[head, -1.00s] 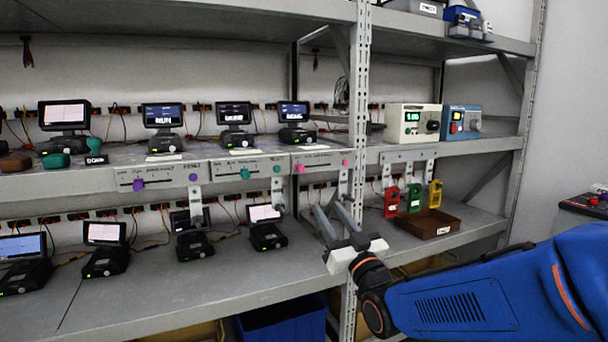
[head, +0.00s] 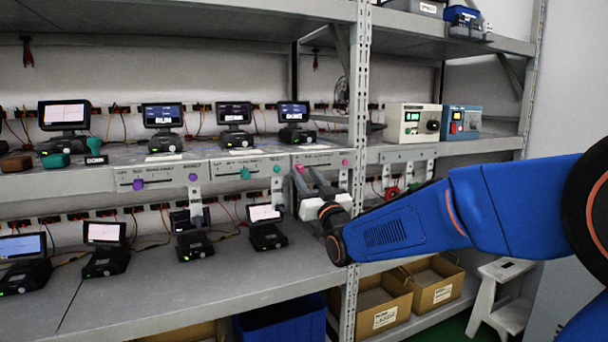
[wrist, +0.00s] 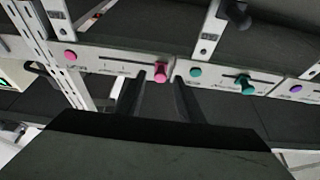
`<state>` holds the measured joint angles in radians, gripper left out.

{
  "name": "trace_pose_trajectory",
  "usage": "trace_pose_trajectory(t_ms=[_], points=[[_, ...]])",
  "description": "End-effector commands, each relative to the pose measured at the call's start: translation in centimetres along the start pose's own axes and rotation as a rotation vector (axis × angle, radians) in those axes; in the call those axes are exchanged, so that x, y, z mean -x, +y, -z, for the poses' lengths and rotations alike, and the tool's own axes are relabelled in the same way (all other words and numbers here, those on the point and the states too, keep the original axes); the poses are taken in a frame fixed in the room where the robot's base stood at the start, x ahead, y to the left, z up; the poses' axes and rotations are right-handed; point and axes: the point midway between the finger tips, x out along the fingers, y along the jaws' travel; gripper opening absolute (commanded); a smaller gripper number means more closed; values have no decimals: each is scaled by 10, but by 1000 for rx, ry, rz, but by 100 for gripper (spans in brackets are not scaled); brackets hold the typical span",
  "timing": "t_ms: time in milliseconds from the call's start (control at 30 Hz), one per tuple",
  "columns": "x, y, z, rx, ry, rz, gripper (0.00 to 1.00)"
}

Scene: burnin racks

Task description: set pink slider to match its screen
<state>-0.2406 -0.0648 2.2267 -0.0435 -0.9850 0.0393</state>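The pink slider knob (head: 300,168) sits near the left end of its slot on the right-hand rail panel (head: 322,160). In the wrist view the pink slider knob (wrist: 160,73) shows between my fingertips, with a round pink knob (wrist: 70,56) farther along the panel. My gripper (head: 308,170) is open at the panel, its fingers apart on either side of the pink slider knob; I cannot tell whether they touch it. It also shows in the wrist view (wrist: 159,78). Several small screens (head: 293,111) stand above; their text is too small to read.
A teal slider knob (head: 245,174) and a purple slider knob (head: 138,184) sit on panels to the left. A metal upright (head: 357,150) stands just right of my gripper. More screen devices (head: 265,225) stand on the shelf below, and cardboard boxes (head: 433,290) lie lower right.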

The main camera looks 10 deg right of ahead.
Motion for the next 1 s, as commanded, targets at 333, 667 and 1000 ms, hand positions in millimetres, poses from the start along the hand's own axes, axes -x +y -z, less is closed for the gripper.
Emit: trace_pose_trajectory(t_ms=[333, 667, 1000], points=[[-16, 0, 0, 0, -1, 0, 34], [-16, 0, 0, 0, 0, 0, 0], [-16, 17, 0, 2, 0, -3, 0]])
